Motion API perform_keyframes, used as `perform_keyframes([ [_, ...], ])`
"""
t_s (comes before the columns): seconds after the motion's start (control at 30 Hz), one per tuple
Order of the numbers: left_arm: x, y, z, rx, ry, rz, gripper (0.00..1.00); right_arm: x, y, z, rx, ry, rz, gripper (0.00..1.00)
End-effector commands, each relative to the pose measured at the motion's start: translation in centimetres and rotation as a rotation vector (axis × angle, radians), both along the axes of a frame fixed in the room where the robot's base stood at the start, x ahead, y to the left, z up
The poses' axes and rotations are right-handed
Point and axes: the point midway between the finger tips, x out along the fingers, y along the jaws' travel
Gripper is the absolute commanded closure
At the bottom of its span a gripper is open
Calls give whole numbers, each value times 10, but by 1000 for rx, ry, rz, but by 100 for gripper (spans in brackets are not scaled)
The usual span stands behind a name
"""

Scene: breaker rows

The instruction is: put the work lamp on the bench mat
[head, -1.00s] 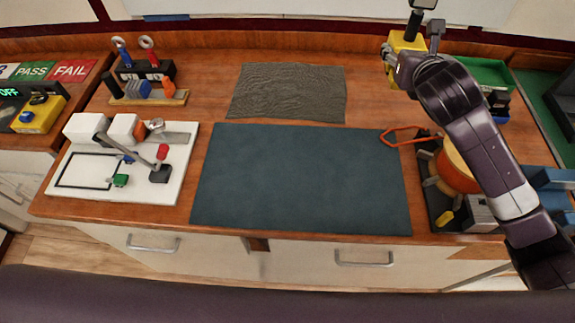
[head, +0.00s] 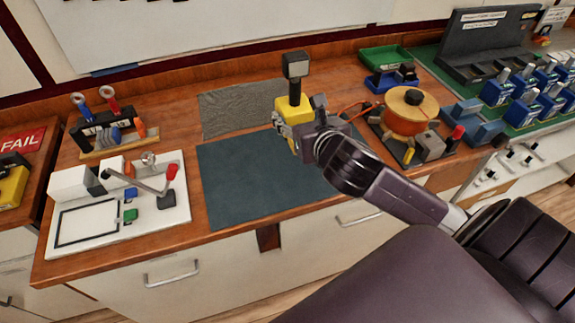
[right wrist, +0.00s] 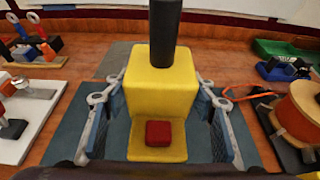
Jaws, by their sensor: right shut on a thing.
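The work lamp has a yellow body (head: 291,108), a black post and a dark square head. In the right wrist view the yellow body (right wrist: 160,75) has a red button on its low front part. My right gripper (head: 297,124) is shut on the yellow body and holds the lamp upright. In the head view they overlap the back right part of the dark blue-green bench mat (head: 240,180). The lamp appears raised above it; the exact height is hard to tell. The arm hides the mat's right part. My left gripper is not in view.
A grey textured sheet (head: 235,112) lies behind the mat. A white board with a lever (head: 80,240) stands left, a tool rack (head: 105,130) behind it. An orange spool (head: 405,122) and a green tray (head: 386,58) are at right. The visible mat is bare.

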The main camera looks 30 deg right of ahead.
Motion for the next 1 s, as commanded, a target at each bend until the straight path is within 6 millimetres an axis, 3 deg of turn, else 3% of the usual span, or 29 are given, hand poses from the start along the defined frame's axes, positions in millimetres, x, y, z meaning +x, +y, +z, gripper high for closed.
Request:
perform_keyframes([
  [0.1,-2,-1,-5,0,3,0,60,-1,0,-34,1,3,-1,89],
  [0.33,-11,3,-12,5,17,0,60,0,0,-86,1,0,0,89],
  [0.57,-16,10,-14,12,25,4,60,0,0,-107,-2,-6,1,89],
  [0.8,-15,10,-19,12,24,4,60,0,0,-141,-1,-3,0,89],
  [1.0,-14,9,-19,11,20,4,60,0,1,-148,-3,-6,3,89],
])
